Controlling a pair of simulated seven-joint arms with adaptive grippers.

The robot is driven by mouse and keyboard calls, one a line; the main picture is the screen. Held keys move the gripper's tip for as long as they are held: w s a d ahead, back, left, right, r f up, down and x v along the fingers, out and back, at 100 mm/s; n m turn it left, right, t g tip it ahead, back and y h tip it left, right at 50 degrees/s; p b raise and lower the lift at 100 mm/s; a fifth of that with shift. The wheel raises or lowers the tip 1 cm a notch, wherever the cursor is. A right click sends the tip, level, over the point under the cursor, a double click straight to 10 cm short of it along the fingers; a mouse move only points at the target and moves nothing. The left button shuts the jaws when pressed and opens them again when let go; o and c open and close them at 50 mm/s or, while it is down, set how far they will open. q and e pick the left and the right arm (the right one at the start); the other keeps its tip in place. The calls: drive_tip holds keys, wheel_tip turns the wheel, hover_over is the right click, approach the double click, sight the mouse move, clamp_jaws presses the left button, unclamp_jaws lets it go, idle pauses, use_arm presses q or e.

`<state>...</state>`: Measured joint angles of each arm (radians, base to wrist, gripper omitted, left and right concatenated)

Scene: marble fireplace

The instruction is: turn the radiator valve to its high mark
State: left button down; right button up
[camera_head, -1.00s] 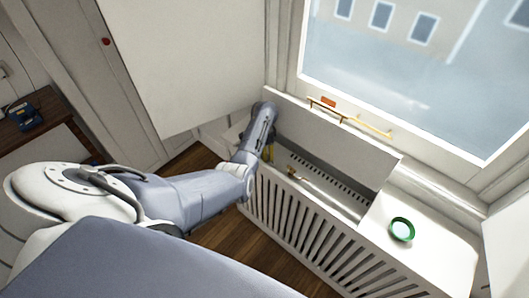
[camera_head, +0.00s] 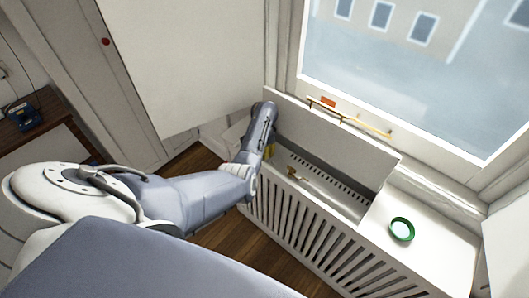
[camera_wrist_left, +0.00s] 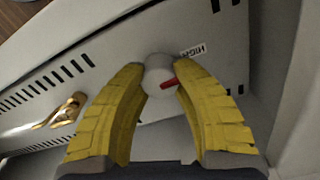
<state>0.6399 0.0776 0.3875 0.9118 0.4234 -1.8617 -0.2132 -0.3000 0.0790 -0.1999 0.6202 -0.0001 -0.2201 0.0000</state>
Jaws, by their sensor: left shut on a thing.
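The radiator valve (camera_wrist_left: 158,75) is a round, pale knob with a red pointer mark, seen in the left wrist view. Its red mark points to the right and slightly up in that view. A "HIGH" label (camera_wrist_left: 193,50) is on the pale panel just up and right of the knob. My left gripper (camera_head: 269,152) reaches down into the open left end of the radiator cover. Its yellow fingers are shut on the knob, one on each side. In the head view the knob is hidden behind my arm. My right gripper is not in view.
The white slatted radiator cover (camera_head: 310,232) has its lid (camera_head: 330,135) raised against the window side. A brass fitting (camera_head: 293,173) lies inside, right of my gripper. A wall stands close left.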

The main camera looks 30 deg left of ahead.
use_arm(q)
drive_tip(key=shift+s, duration=0.1)
drive_tip(key=c, duration=0.9)
unclamp_jaws()
wheel_tip(320, 180, up, 12)
idle(0.4)
